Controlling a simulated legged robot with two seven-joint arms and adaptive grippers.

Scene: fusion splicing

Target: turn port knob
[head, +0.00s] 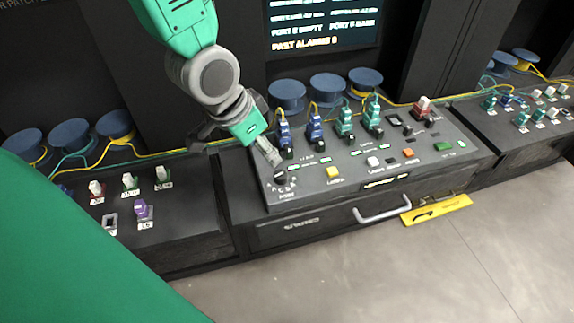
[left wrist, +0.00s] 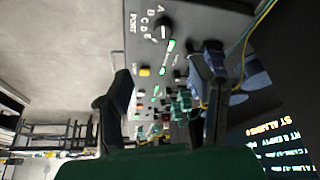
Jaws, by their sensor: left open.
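The port knob (head: 280,178) is a small dark round knob at the near left corner of the dark console (head: 330,185). In the left wrist view the knob (left wrist: 163,27) shows beyond the fingers, with the letters A to E around it and the word PORT beside it. My left gripper (head: 268,152) is just above and behind the knob in the head view. In the left wrist view its two dark fingers (left wrist: 160,72) stand wide apart with nothing between them. I cannot tell whether a finger touches the knob. My right gripper is not in view.
A yellow button (head: 334,173) sits right of the knob. Blue and teal plugs (head: 315,130) with cables stand behind it. A drawer handle (head: 383,209) and a yellow tool (head: 437,209) are at the front. A lower panel with colored connectors (head: 140,210) is at left. The floor in front is clear.

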